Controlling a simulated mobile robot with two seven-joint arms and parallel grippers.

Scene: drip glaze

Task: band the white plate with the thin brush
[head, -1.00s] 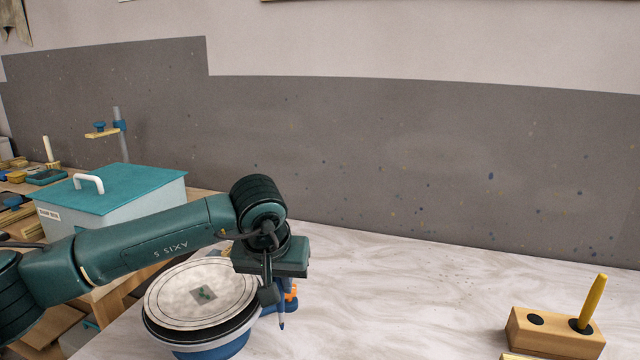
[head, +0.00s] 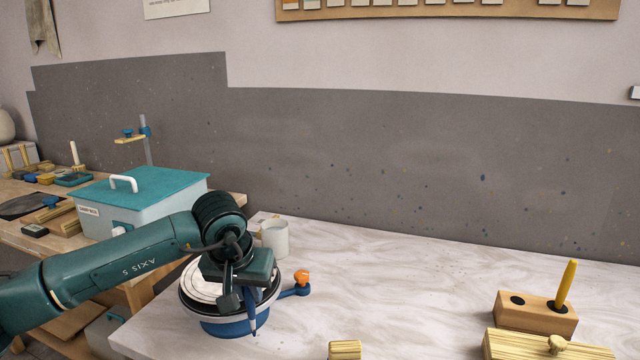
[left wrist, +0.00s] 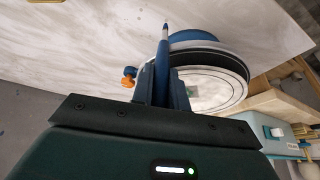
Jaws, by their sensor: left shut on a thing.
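The white plate (head: 203,277) lies on a blue banding wheel (head: 226,327) with a dark rim. In the left wrist view the plate (left wrist: 222,92) shows at the right, with dark rings near its edge. My left gripper (head: 247,298) is shut on a slim blue brush (head: 254,318), at the right side of the plate in the head view. The brush (left wrist: 162,60) points tip-down there; its pale end shows beside the wheel in the left wrist view. I cannot tell whether it touches anything. My gripper and arm hide much of the plate. My right gripper is out of view.
A blue arm with an orange knob (head: 301,277) stands right of the wheel. A white cup (head: 275,239) is behind it. A wooden block (head: 535,314) holds a yellow-handled tool (head: 566,285) at right, with one empty hole. A teal-lidded box (head: 140,190) stands left. The middle of the table is clear.

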